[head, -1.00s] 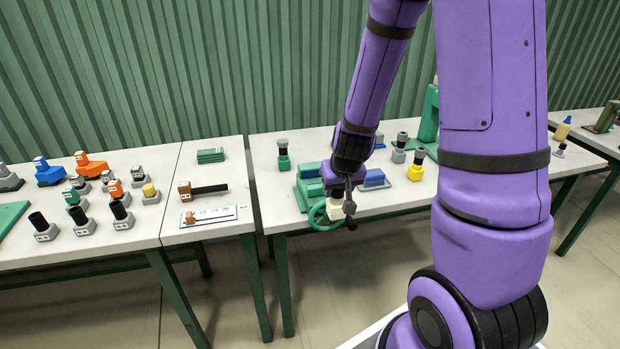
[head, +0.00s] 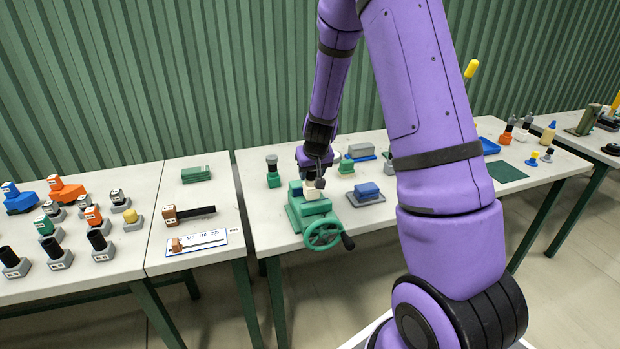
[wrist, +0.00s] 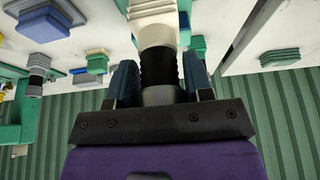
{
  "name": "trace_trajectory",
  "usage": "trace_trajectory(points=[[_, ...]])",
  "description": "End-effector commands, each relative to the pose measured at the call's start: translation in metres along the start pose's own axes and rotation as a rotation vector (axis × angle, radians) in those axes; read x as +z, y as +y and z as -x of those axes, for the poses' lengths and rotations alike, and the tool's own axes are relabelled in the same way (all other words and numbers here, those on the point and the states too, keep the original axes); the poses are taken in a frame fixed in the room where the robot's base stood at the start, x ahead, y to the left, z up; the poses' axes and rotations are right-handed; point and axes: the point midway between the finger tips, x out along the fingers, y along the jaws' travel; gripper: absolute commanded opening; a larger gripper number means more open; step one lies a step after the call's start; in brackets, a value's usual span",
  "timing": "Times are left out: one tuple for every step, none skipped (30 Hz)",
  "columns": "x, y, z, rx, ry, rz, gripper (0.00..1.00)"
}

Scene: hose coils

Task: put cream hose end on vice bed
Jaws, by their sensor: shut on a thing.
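My gripper (head: 316,170) is shut on the black ribbed neck of the cream hose end (head: 311,189) and points down over the green vice (head: 312,207). In the wrist view the cream hose end (wrist: 153,12) extends beyond my gripper (wrist: 160,82), its black ribbed part between the two fingers.
A blue block on a grey plate (head: 367,193) stands right of the vice, and a green piece with a dark top (head: 272,170) behind it to the left. A green stack (head: 196,174) lies on the left table. A dark green mat (head: 507,171) lies farther right.

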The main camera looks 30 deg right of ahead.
Motion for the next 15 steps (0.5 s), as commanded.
trace_trajectory(points=[[-0.008,0.001,-0.004,0.000,0.001,0.000,0.00],[-0.012,0.002,-0.006,0.000,0.001,0.000,0.00],[-0.015,0.002,-0.008,0.000,0.000,0.000,0.00],[-0.017,0.003,-0.009,0.000,0.000,0.000,0.00],[-0.019,0.003,-0.010,0.000,0.001,0.000,0.00],[-0.021,0.004,-0.011,0.000,0.001,0.000,0.00],[-0.022,0.004,-0.012,0.000,0.001,-0.001,0.00],[-0.022,0.004,-0.013,0.000,0.001,-0.001,0.00],[-0.021,0.004,-0.015,0.000,0.000,-0.001,0.00],[-0.020,0.004,-0.017,0.000,-0.001,-0.002,0.00],[-0.018,0.004,-0.020,-0.001,-0.002,-0.002,0.00],[-0.016,0.005,-0.025,0.000,-0.003,-0.001,0.00],[-0.015,0.005,-0.028,0.000,-0.003,-0.002,0.00],[-0.013,0.005,-0.032,0.000,-0.003,-0.003,0.00],[-0.011,0.005,-0.037,0.000,-0.003,-0.003,0.00]])
